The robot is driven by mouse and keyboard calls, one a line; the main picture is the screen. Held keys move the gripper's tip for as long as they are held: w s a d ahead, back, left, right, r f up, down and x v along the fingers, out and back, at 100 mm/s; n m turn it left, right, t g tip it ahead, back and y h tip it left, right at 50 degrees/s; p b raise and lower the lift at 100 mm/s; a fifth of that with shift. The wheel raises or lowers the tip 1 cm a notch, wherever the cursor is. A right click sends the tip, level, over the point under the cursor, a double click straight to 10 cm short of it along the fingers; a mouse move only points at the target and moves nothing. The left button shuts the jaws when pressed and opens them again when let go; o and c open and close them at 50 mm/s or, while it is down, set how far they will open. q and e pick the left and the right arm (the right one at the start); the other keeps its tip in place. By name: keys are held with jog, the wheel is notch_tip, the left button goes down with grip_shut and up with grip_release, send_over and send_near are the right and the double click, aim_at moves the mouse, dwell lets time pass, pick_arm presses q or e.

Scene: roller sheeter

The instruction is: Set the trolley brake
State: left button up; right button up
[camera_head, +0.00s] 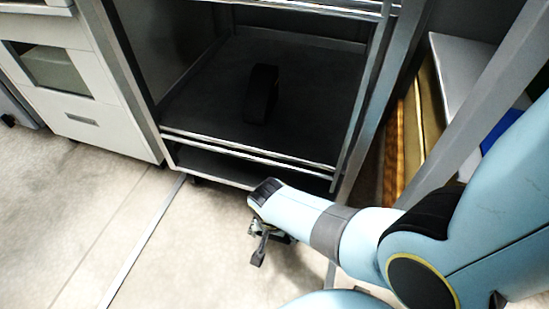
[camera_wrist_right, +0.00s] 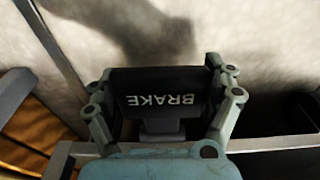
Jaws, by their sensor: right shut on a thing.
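The brake pedal (camera_wrist_right: 160,100) is a black plate with the word BRAKE in white, upside down in the right wrist view. My right gripper (camera_wrist_right: 163,92) is shut on the pedal, with one finger at each side of it. In the head view my right gripper (camera_head: 264,240) is low in front of the trolley, close above the floor, and my wrist hides much of it. The trolley (camera_head: 245,155) is a dark metal frame with shelves and bright rails. My left gripper is in neither view.
A black object (camera_head: 261,93) stands on the trolley's shelf. A white cabinet (camera_head: 85,120) is at the left. Upright boards (camera_head: 411,135) stand right of the trolley, behind a slanted metal post (camera_head: 470,115). The floor (camera_head: 100,215) at the front left is clear.

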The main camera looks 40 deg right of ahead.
jog(key=shift+s+a, duration=0.1)
jog(key=shift+s, duration=0.05)
jog(key=o, duration=1.5)
jog(key=shift+f, duration=0.1)
